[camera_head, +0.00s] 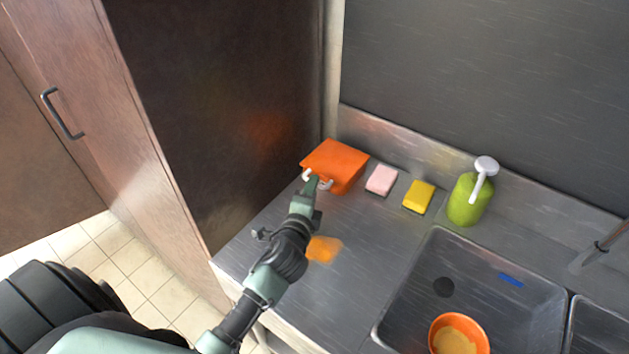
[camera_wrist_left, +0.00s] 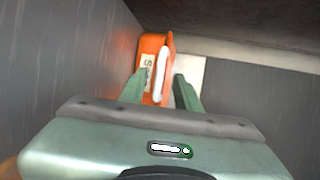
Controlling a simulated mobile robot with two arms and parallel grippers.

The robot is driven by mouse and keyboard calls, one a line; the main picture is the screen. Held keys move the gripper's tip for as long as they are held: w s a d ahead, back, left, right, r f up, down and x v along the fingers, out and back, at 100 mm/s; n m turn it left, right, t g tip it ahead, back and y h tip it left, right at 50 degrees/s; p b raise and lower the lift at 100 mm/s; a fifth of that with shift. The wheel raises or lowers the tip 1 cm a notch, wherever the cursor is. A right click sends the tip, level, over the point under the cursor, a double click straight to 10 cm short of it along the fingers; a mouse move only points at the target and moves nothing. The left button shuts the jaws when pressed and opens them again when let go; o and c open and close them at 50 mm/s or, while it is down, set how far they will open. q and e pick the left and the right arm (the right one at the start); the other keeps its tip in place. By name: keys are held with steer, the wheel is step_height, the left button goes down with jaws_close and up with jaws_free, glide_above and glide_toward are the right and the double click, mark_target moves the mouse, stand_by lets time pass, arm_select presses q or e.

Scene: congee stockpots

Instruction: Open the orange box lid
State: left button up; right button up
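The orange box (camera_head: 338,160) sits at the back left of the steel counter, against the dark side panel. Its lid lies flat on top and looks shut. White parts show on its front, near my fingertips. My left gripper (camera_head: 316,184) is right in front of the box, low at its front side. In the left wrist view, its two green fingers (camera_wrist_left: 161,92) stand apart, with the orange box (camera_wrist_left: 152,48) and a white handle-like piece (camera_wrist_left: 161,72) ahead between them. I see no firm contact. My right gripper is in neither view.
A pink sponge (camera_head: 381,180), a yellow sponge (camera_head: 419,196) and a green pump bottle (camera_head: 467,204) stand right of the box. The sink (camera_head: 508,287) holds an orange bowl (camera_head: 474,322). The dark panel (camera_head: 225,100) bounds the left side.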

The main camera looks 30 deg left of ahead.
mark_target(331, 165)
arm_select(q)
steer(key=shift+x, duration=1.2)
steer(key=shift+w+a+f, duration=0.1)
steer(key=shift+w+a, duration=0.05)
steer(key=shift+w, duration=0.3)
steer(key=c, duration=0.7)
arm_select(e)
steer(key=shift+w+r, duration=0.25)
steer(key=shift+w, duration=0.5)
arm_select(q)
steer(key=shift+f, duration=0.2)
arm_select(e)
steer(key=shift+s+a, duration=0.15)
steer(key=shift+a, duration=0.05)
